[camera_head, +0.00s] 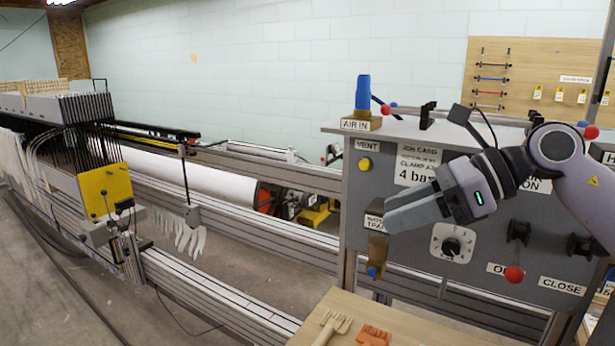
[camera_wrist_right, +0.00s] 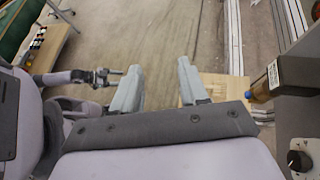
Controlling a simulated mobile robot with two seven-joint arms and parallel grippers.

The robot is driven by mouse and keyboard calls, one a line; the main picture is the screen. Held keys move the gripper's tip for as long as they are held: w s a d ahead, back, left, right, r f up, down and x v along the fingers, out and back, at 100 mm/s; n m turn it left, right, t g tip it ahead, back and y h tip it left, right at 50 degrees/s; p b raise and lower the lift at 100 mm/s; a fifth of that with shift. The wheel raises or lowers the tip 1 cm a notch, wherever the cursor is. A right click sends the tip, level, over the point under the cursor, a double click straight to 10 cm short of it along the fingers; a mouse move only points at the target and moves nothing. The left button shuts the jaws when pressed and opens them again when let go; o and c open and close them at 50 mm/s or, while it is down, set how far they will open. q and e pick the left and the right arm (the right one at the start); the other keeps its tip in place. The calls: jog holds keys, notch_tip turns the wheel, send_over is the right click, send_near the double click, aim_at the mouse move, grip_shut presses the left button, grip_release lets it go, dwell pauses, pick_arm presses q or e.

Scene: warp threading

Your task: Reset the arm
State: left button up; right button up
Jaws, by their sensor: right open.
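My right gripper (camera_head: 400,208) is in front of the grey control panel (camera_head: 455,285), at the height of its upper labels, and points left. Its two grey fingers overlap in the head view. In the right wrist view the fingers (camera_wrist_right: 160,82) stand apart with nothing between them, so it is open and empty. My left arm is not in the head view. In the right wrist view, a grey and dark arm end, likely my left gripper (camera_wrist_right: 106,76), shows small at the left; its jaws are too small to read.
The panel carries a blue-topped air valve (camera_head: 363,93), a dial (camera_head: 451,243) and a red-knobbed lever (camera_head: 514,274). A wooden table (camera_head: 415,325) below holds a wooden comb (camera_head: 332,326) and an orange piece (camera_head: 373,336). Loom rails (camera_head: 225,300) run to the left.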

jog(key=s+a+f+m+t+y, duration=0.1)
jog(key=a+f+m+t+y, duration=0.3)
jog(key=m, duration=0.5)
jog(key=s+a+f+m+t+y, duration=0.1)
jog(key=s+f+m+t+y, duration=0.15)
jog(key=f+m+y, duration=0.45)
jog(key=s+d+f+m+t+h, duration=0.1)
jog(key=d+f+m+t+h, duration=0.1)
jog(key=f+m+h, duration=0.4)
jog(key=s+d+f+m+t+h, duration=0.2)
jog(key=d+f+m+h, duration=0.2)
jog(key=f+m, duration=0.5)
jog(key=s+d+f+m+t+h, duration=0.2)
jog(key=f+m+h, duration=0.5)
jog(key=m, duration=0.4)
jog(key=shift+s+d+f+h, duration=0.25)
jog(key=shift+d+f+h, duration=0.15)
jog(key=shift+d+f, duration=0.15)
jog(key=s+d+f+m+g+h, duration=0.2)
jog(key=s+f+m+g, duration=0.3)
jog(key=s+f, duration=0.6)
jog(key=shift+s+d+f+m+h, duration=0.35)
jog(key=shift+s+m, duration=0.25)
jog(key=shift+s, duration=0.25)
